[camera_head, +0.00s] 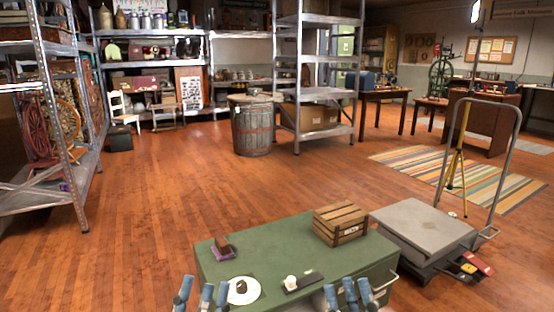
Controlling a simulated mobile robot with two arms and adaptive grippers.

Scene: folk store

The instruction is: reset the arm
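My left gripper (203,290) shows at the bottom edge of the head view, left of centre. Its blue-grey fingers stand upright and apart, with nothing seen between them. My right gripper (349,291) shows at the bottom edge right of centre, its similar fingers also apart and empty. Both are at the near side of a green-topped table (275,250). The arms behind the fingers are out of the picture.
The table carries a wooden crate (340,224), a brown block (222,243), a white plate (236,297) and a dark flat piece (304,281). A grey platform cart (423,226) stands at right. A barrel (252,127) and metal shelves stand beyond open wooden floor.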

